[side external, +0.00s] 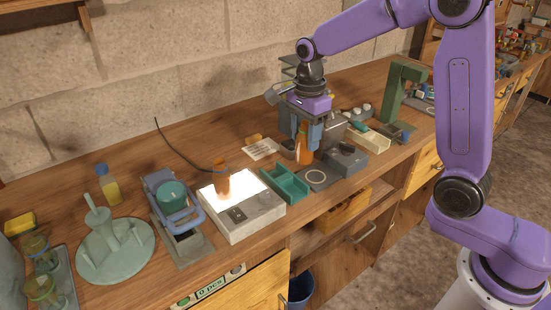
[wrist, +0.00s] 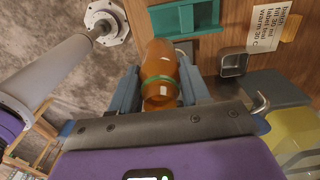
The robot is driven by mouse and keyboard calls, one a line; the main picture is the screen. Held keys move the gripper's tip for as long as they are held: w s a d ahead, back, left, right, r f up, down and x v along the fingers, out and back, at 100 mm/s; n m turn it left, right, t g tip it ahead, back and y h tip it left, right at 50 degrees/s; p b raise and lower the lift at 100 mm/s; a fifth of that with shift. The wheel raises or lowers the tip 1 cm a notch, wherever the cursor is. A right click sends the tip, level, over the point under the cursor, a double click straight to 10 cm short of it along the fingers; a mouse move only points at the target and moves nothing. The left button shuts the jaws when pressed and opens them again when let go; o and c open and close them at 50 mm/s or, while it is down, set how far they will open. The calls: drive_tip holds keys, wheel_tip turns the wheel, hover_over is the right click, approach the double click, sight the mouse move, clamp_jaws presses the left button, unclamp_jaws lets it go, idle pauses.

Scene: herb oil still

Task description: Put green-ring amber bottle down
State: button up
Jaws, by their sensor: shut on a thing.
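The green-ring amber bottle (wrist: 162,58) is between the two blue fingers of my gripper (wrist: 160,88) in the wrist view, with the green band around it close to the fingers. In the side view my gripper (side external: 307,137) points down over the bench and is shut on the bottle (side external: 303,155), whose orange lower part shows below and between the fingers. The bottle looks about upright there. I cannot tell whether its base touches the bench.
A dark pad with a pale ring (side external: 316,178) lies in front of the bottle. A green tray (side external: 285,186) is to its left, then a lit white box (side external: 243,217) bearing another amber bottle (side external: 222,182). A grey block (side external: 347,159) stands right; a small metal cup (wrist: 235,63) is close.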

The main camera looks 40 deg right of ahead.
drive_tip(key=shift+w+a+f, duration=0.3)
drive_tip(key=shift+w+f, duration=1.25)
drive_tip(key=shift+f, duration=0.3)
drive_tip(key=shift+w+a+f, duration=0.25)
drive_tip(key=shift+w+f, duration=1.3)
drive_tip(key=shift+f, duration=0.25)
drive_tip(key=shift+w+a+f, duration=0.3)
drive_tip(key=shift+w+f, duration=1.25)
drive_tip(key=shift+f, duration=0.3)
drive_tip(key=shift+f, duration=0.15)
drive_tip(key=o, duration=1.1)
drive_tip(key=shift+o, duration=0.2)
